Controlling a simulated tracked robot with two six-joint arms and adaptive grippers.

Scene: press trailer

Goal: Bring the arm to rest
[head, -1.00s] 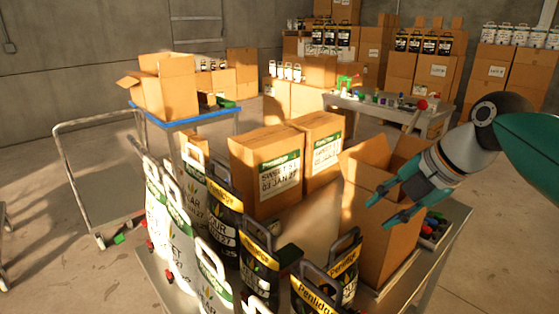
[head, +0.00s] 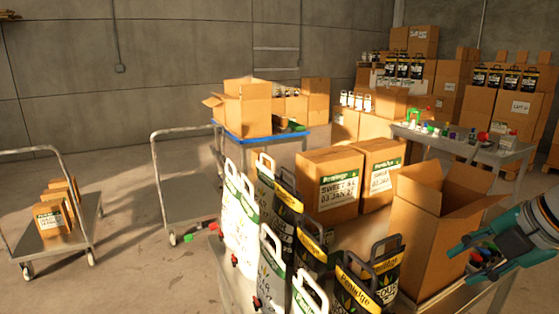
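My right gripper (head: 462,266) is at the right edge in the head view, its arm coming in from the right. Its two teal fingers are apart with nothing seen between them. They are beside the right side of an open cardboard box (head: 418,240), in front of small coloured items on the table. I cannot tell whether a finger touches the box. My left arm and gripper are not in view.
Handled pouches (head: 372,278) and closed cartons (head: 330,180) crowd the table by the open box. A blue-edged cart (head: 262,137), an empty trolley (head: 190,205) and a trolley with boxes (head: 88,222) stand leftward. Bare floor (head: 130,270) lies at the lower left.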

